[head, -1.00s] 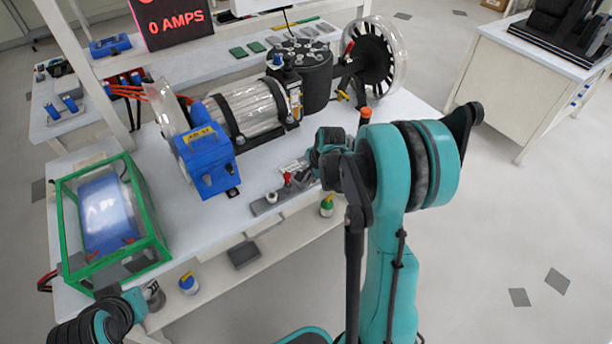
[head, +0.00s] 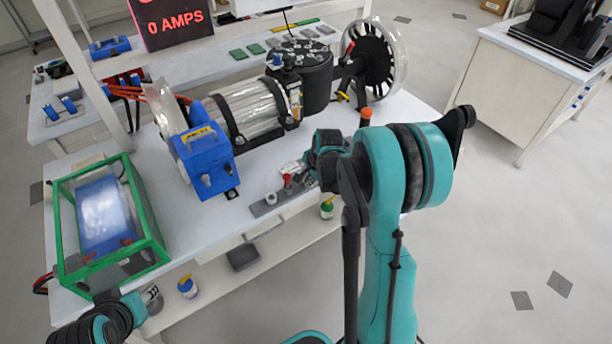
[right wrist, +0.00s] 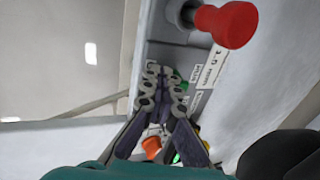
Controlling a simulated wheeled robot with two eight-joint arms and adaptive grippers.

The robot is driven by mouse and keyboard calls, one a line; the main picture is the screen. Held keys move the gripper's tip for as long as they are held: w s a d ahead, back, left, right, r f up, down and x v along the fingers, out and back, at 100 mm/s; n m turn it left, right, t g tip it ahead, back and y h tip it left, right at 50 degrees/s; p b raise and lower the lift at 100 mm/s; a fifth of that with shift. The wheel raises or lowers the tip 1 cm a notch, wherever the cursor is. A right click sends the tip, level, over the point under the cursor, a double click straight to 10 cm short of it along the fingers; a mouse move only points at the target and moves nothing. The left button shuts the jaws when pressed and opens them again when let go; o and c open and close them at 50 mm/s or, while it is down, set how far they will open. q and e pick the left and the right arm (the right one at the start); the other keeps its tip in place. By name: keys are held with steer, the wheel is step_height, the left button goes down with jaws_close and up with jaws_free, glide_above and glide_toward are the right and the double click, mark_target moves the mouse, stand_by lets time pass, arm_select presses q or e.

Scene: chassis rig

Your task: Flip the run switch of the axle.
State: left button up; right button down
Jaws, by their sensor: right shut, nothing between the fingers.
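No label I can read names the run switch. My right gripper (right wrist: 165,72) is shut and empty, beside the red knob and apart from it in the picture.
A blue box (head: 207,165) and a silver cylinder (head: 247,108) stand behind the plate. A green-framed case (head: 150,215) is at the left, and a spoked wheel (head: 375,60) at the back right. An orange knob (head: 366,117) rises behind my right arm. Open floor lies right.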

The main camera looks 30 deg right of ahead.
steer(key=shift+w+a, duration=0.1)
steer(key=shift+w, duration=0.4)
steer(key=shift+r, duration=0.15)
step_height(320, 180, up, 7)
steer(key=p, duration=0.5)
steer(key=shift+s, duration=0.35)
stand_by(0.3)
